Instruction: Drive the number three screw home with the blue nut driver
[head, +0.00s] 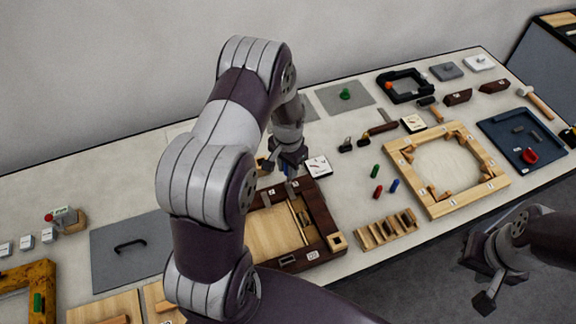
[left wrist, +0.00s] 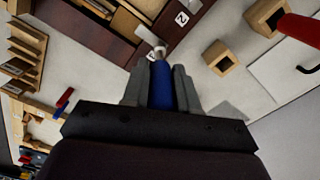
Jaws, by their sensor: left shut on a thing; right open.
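My left gripper (head: 287,163) is shut on the blue nut driver (left wrist: 161,86). Its blue handle shows between the two fingers in the left wrist view, and little of it shows in the head view. The driver points at the edge of a dark wooden frame (head: 329,224), where a small pale screw-like piece (left wrist: 159,49) stands by a white tag (left wrist: 152,57). I cannot read that tag or tell whether the driver touches the piece. Another tag (left wrist: 182,18) reads 2. My right gripper (head: 482,281) is open and empty beyond the table's front edge.
A pale octagonal frame (head: 481,190), a slotted wooden rack (head: 387,230) and small coloured pegs (head: 377,191) lie right of the dark frame. Wooden blocks (left wrist: 222,64) and a red-handled piece (left wrist: 300,30) lie near the driver. My left arm hides part of the table.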

